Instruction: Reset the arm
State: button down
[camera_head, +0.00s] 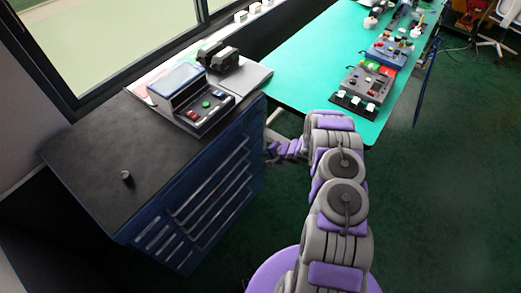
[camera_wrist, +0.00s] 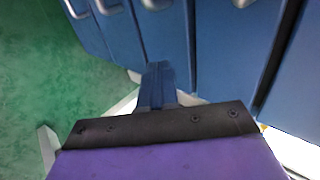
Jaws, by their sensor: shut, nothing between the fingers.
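My arm, grey and purple, reaches up the middle of the head view and bends left at its far end. My gripper (camera_head: 270,150) is beside the upper right corner of the blue drawer cabinet (camera_head: 205,200), below its top; any contact cannot be told. In the wrist view my gripper (camera_wrist: 159,72) is shut and empty, in front of the cabinet's blue drawer fronts (camera_wrist: 222,50) and their silver handles.
The black cabinet top (camera_head: 95,160) holds a grey control box (camera_head: 195,100) with coloured buttons, a dark device (camera_head: 218,57) and a small knob (camera_head: 127,177). A green table (camera_head: 300,75) carries control boxes (camera_head: 368,85). Green floor at right is open.

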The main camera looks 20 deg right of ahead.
jog(key=s+d+r+n+h+p, duration=0.1)
jog(key=d+r+h, duration=0.3)
jog(key=r, duration=0.6)
jog(key=s+d+r+n+h, duration=0.1)
jog(key=d+r+h, duration=0.1)
jog(key=d+r, duration=0.5)
jog(key=s+r+n+g+h, duration=0.15)
jog(key=s+r, duration=0.25)
jog(key=r, duration=0.4)
jog(key=s+r+n+g+h, duration=0.15)
jog(key=s+r, duration=0.25)
jog(key=r, duration=0.5)
jog(key=s+a+r+n+g+y, duration=0.1)
jog(key=s+a+r+n+g, duration=0.1)
jog(key=s+a+r, duration=0.2)
jog(key=s+a+r+n+g+y, duration=0.1)
jog(key=s+a+r, duration=0.3)
jog(key=s+a, duration=0.6)
jog(key=s+a+r+n+g+y, duration=0.1)
jog(key=s+a+r, duration=0.4)
jog(key=s, duration=1.9)
jog(key=a+n+g, duration=0.1)
jog(key=a+g, duration=0.1)
jog(key=shift+a+n, duration=0.3)
jog(key=shift+n, duration=0.1)
